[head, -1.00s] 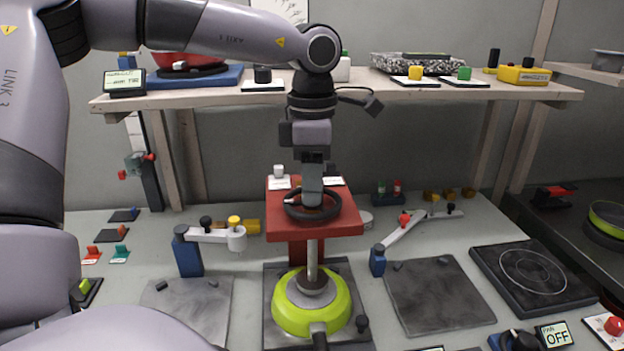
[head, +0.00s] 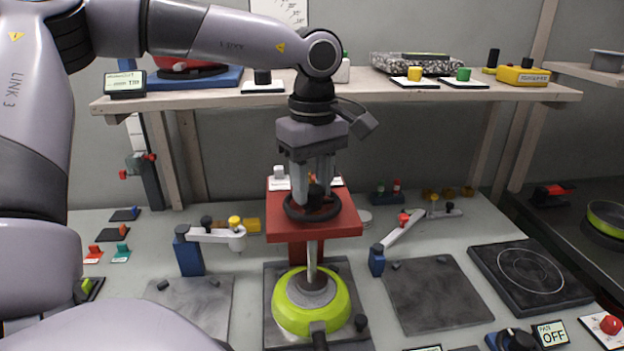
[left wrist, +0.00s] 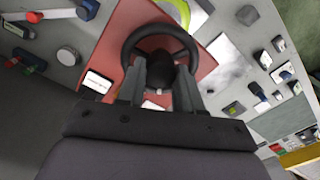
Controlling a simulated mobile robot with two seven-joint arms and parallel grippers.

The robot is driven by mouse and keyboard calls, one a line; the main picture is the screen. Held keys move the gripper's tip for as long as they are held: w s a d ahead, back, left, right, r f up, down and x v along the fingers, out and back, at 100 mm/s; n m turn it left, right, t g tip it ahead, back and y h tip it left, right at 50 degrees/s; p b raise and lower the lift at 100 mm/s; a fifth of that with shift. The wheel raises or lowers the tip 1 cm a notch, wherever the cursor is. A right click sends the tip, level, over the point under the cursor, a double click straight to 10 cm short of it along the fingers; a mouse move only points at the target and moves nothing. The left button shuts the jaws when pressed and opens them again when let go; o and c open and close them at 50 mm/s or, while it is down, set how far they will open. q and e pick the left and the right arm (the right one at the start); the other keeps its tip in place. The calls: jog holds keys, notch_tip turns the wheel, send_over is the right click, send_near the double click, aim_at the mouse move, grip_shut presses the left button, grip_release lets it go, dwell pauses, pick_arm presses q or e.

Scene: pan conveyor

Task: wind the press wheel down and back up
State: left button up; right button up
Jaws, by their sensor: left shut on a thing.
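The black press wheel (head: 300,213) sits on top of the red press head (head: 340,222). In the left wrist view the wheel (left wrist: 158,29) is a dark ring around a dark hub. My left gripper (head: 314,190) points straight down over it. Its two fingers stand either side of the hub and are shut on the wheel. They also show in the left wrist view (left wrist: 160,85). Below the press head, a metal shaft (head: 311,258) runs down to a round metal piece inside a lime-green pan (head: 341,312). My right gripper is not in view.
A shelf (head: 400,94) with several controls runs behind the press. A white swing arm (head: 212,234) on a blue post stands to the left, and another (head: 402,230) to the right. A dark hob (head: 530,275) lies further right.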

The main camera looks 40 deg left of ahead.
aim_at(313, 188)
pick_arm(q)
jog(key=m, duration=0.4)
jog(key=shift+r+m, duration=0.15)
jog(key=shift+m, duration=0.15)
jog(key=shift+p, duration=0.3)
jog(key=o, duration=1)
jog(key=shift+o, duration=0.2)
jog(key=shift+r, duration=3.55)
jog(key=shift+d, duration=0.1)
